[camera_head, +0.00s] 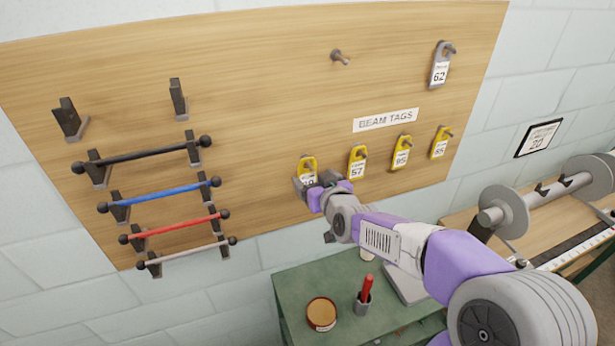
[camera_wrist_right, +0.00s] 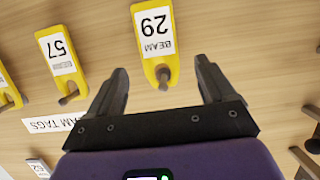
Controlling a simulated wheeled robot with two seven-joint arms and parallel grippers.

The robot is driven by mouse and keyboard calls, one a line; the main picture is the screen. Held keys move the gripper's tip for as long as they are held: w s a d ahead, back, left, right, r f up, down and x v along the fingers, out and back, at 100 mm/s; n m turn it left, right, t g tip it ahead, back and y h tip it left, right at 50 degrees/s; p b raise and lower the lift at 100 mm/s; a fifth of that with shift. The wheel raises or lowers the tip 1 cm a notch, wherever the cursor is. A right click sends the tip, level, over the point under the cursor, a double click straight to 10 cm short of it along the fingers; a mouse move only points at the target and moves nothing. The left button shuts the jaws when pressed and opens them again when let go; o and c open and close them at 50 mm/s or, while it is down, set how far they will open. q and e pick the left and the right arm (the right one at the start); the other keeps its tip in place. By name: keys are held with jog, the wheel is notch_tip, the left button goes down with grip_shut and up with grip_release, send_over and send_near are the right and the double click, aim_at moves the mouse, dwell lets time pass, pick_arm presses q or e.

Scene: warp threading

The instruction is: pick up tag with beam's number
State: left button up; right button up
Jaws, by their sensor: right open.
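Yellow tags hang on pegs in a row on the wooden board. The leftmost tag (camera_head: 307,165) is partly hidden by my right gripper (camera_head: 320,183). In the right wrist view this tag (camera_wrist_right: 154,32) appears upside down and reads 29. The open right gripper (camera_wrist_right: 162,82) has its fingers on either side of the tag's peg end, with gaps on both sides; nothing is held. Tag 57 (camera_head: 357,164) hangs beside it and also shows in the wrist view (camera_wrist_right: 61,52). A framed sign (camera_head: 538,138) on the right wall carries a number that looks like 20 or 29. My left gripper is out of view.
Two more yellow tags, (camera_head: 401,153) and (camera_head: 439,144), hang to the right. A grey tag 62 (camera_head: 440,70) hangs higher. A rack of coloured rods (camera_head: 160,193) is at left.

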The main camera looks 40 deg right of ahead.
aim_at(308, 172)
jog(key=shift+x, duration=1.8)
jog(key=shift+c, duration=0.2)
jog(key=c, duration=1.1)
jog(key=shift+o, duration=0.2)
jog(key=shift+r, duration=0.1)
jog(key=shift+r+p, duration=0.3)
jog(key=shift+r, duration=0.3)
jog(key=shift+s+a+r, duration=0.1)
jog(key=shift+s, duration=0.25)
jog(key=s+a+b, duration=0.2)
jog(key=s, duration=0.6)
jog(key=s+a+b, duration=0.2)
jog(key=s+a, duration=0.1)
jog(key=s, duration=0.5)
jog(key=shift+s, duration=0.25)
